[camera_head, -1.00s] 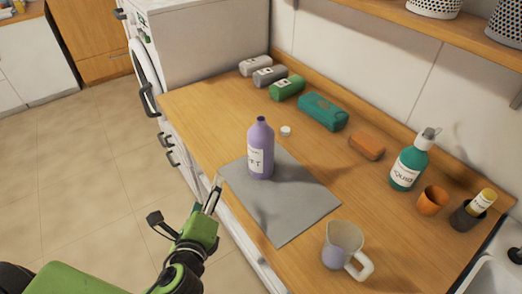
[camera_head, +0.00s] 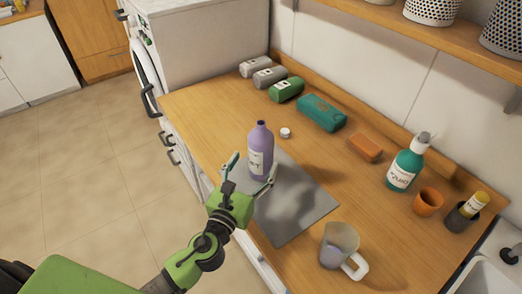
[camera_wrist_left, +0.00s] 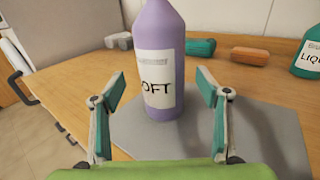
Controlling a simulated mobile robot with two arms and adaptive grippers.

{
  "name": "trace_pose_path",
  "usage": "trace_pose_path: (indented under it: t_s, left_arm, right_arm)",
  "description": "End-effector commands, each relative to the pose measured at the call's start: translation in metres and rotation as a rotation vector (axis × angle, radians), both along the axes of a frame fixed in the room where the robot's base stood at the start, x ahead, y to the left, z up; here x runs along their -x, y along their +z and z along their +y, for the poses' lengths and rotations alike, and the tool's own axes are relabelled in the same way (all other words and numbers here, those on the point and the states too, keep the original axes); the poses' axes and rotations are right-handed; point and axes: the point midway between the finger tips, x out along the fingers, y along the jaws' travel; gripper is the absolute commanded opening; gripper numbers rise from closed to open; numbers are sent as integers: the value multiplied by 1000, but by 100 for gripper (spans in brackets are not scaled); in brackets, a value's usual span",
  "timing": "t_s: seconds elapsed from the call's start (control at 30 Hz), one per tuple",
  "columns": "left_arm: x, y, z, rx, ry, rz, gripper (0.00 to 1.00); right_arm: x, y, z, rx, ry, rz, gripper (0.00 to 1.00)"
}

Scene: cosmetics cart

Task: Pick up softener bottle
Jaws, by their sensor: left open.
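The softener bottle (camera_head: 261,150) is purple with a white label and stands upright, uncapped, on a grey mat (camera_head: 300,212). It also shows in the left wrist view (camera_wrist_left: 160,40), where its label reads "OFT". My left gripper (camera_head: 250,172) is open, just in front of the bottle at its lower part. In the left wrist view its two fingers (camera_wrist_left: 158,95) stand apart on either side of the bottle, with gaps between. A small white cap (camera_head: 286,132) lies behind the bottle. My right gripper is not in view.
Several packs, one teal (camera_head: 321,112), and an orange block (camera_head: 365,147) line the back.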

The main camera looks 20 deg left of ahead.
Motion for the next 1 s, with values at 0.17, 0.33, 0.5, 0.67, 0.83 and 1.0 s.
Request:
trace_pose_path:
  t_s: [0.17,0.33,0.5,0.67,0.83,1.0]
  left_arm:
    - [-21,7,-3,2,1,-2,68]
    - [-45,6,-6,2,1,-1,68]
    - [-52,4,-6,3,1,0,68]
    - [-51,4,-6,2,1,0,68]
    - [-51,4,-6,2,1,0,24]
    - [-52,6,-6,2,1,-3,11]
  right_arm:
    - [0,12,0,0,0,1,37]
    - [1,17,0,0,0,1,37]
    - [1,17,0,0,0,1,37]
    - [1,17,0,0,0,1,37]
    - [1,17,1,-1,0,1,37]
    - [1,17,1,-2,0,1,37]
